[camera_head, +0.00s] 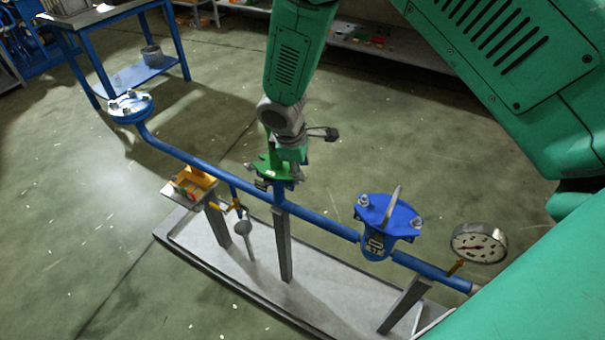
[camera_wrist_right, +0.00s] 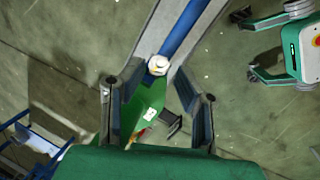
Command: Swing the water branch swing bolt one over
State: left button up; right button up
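My right gripper (camera_head: 285,163) comes down from above onto the middle of the blue pipe (camera_head: 330,228). In the right wrist view the right gripper (camera_wrist_right: 157,90) has its fingers spread apart. A green plate-like part (camera_wrist_right: 146,105) with a white label shows between them, nearer the left finger; I cannot tell if they touch. A pale round bolt head or nut (camera_wrist_right: 158,65) sits just beyond the plate, beside the pipe. The green part also shows below the gripper in the head view (camera_head: 268,172). Which piece is swing bolt one is unclear. My left gripper is not in view.
A blue flanged fitting (camera_head: 378,228) with silver bolts and an upright lever stands to the right, then a pressure gauge (camera_head: 478,243). A bolted blue flange (camera_head: 130,105) ends the pipe at left. The left floor is open.

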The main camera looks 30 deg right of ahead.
jog(key=v, duration=0.8)
jog(key=shift+a, duration=0.15)
